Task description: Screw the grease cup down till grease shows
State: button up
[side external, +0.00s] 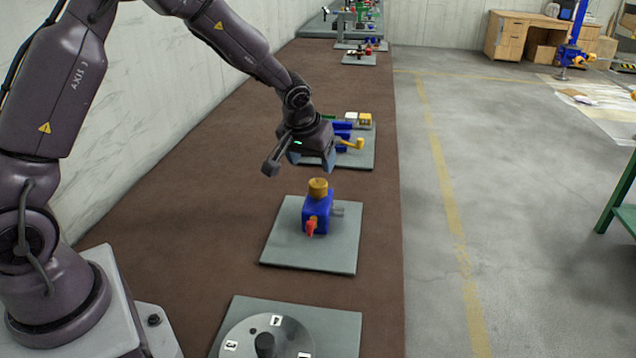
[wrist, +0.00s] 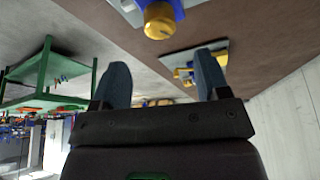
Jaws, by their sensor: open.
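The grease cup (side external: 318,189) is a brass-coloured cylinder standing upright on top of a blue block (side external: 317,212). In the wrist view the cup (wrist: 159,20) shows at the top edge, beyond the two blue fingertips (wrist: 163,78). No grease can be made out.
Behind is another plate (side external: 355,158) with blue and yellow parts. In front, a plate holds a grey numbered disc (side external: 250,338). All are on a brown bench (side external: 190,240), with a wall at the left and open floor at the right.

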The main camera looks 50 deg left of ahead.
aim_at(318, 182)
jog(key=x, duration=0.8)
jog(key=shift+a+f, duration=0.15)
jog(key=shift+f, duration=0.15)
jog(key=c, duration=0.9)
